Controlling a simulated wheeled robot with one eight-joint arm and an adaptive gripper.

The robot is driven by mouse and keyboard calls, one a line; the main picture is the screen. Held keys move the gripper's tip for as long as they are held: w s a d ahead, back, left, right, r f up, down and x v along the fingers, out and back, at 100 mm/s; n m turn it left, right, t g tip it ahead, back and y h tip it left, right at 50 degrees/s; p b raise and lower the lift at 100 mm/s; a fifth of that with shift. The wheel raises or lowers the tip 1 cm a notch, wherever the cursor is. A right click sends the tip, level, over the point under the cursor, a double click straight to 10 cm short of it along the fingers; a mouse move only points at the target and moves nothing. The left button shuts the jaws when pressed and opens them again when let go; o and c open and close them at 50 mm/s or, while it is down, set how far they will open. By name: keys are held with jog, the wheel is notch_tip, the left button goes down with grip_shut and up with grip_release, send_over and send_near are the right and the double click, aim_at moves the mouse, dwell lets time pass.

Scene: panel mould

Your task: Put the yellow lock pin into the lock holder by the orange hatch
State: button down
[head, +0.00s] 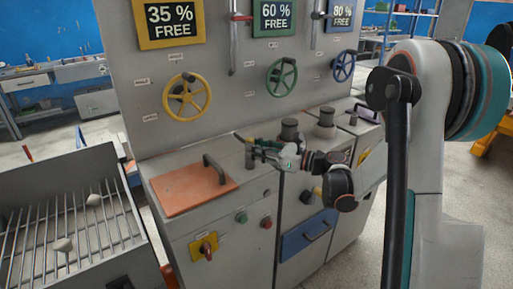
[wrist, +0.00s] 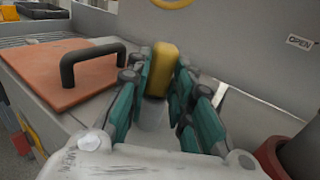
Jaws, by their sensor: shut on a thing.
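The orange hatch (head: 192,187) lies closed on the cabinet top, with a dark arched handle; it also shows at the left of the wrist view (wrist: 45,85). The yellow lock pin (wrist: 160,70) is between the teal-padded fingers of my gripper (wrist: 163,85). My gripper (head: 262,148) is shut on the pin, above the cabinet top to the right of the hatch.
The upright panel with yellow (head: 187,97), green (head: 282,77) and blue (head: 344,66) handwheels rises behind the cabinet top. Dark-capped posts (head: 290,130) stand right of my gripper. A grated bin (head: 70,225) is at left.

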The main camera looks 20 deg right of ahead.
jog(key=shift+f, duration=0.1)
jog(key=c, duration=1.3)
grip_release()
jog(key=shift+d, duration=0.1)
jog(key=v, duration=1.1)
jog(key=shift+s+d, duration=0.25)
jog(key=shift+s, duration=0.1)
